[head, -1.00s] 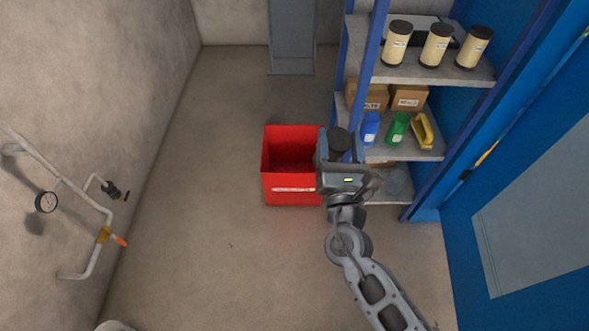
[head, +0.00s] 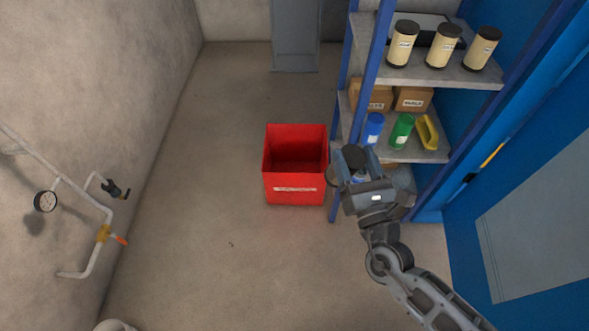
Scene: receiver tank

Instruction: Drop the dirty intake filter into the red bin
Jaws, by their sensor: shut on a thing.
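The red bin (head: 295,188) stands open on the floor, left of the shelf unit, with a pale label on its front; its inside looks empty. My gripper (head: 356,168) is to the right of the bin, in front of the shelf's left post. It is shut on a dark, round-topped thing, the dirty intake filter (head: 352,154). Only the filter's dark end shows clearly; the gripper hides the rest. The filter is apart from the bin opening in the picture.
The shelf unit (head: 440,75) stands at the right with three cream filters on top, boxes, a blue bottle (head: 373,129), a green bottle (head: 402,131) and a yellow thing (head: 427,132). Floor left of the bin is clear.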

